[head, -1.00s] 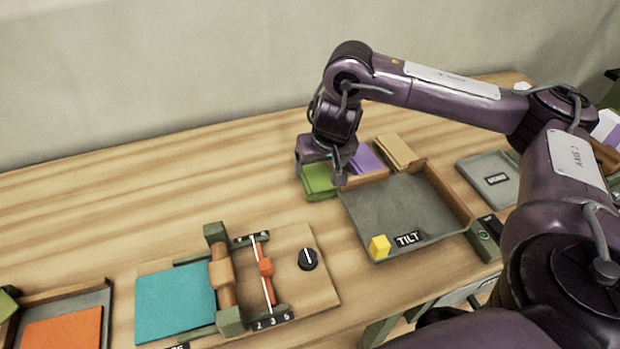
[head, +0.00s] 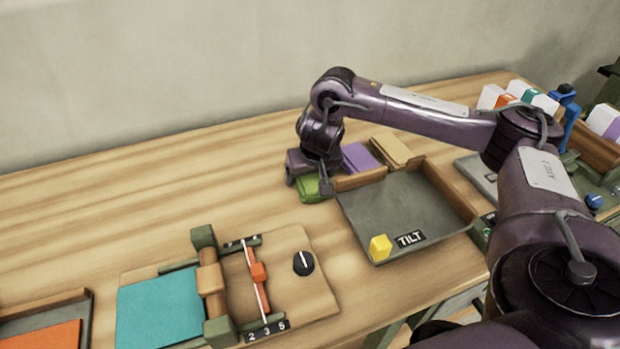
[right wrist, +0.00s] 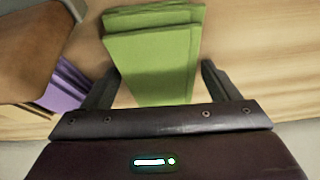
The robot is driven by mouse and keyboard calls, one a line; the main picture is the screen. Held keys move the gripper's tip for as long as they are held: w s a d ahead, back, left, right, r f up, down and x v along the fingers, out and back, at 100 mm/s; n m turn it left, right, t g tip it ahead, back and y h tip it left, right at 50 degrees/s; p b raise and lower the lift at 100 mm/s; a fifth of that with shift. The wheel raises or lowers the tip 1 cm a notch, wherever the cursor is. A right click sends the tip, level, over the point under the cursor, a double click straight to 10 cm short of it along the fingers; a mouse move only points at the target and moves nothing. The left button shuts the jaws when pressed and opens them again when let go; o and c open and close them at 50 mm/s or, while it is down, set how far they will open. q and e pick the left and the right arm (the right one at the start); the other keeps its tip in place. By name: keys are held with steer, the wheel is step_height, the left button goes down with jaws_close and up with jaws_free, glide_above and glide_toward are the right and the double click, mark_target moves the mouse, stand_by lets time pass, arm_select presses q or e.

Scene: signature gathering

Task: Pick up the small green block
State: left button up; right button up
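The green block (head: 311,190) sits on the table beside the back left corner of the grey tray. It looks like a small stack of flat green pieces, partly hidden by my right gripper (head: 309,188) in the head view. In the right wrist view the green block (right wrist: 155,55) lies between and beyond the two fingers of my right gripper (right wrist: 160,88). The fingers are apart, one on each side, with gaps showing beside the block's near end. My left gripper is not in view.
A grey tray (head: 400,195) marked TILT holds a yellow cube (head: 380,247). Purple (head: 358,158) and tan (head: 392,150) stacks stand behind it. A wooden slider device (head: 285,285) with a teal pad is in front. The table's back left is clear.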

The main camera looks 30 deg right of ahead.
steer(key=c, duration=1.1)
steer(key=shift+w+r, duration=0.1)
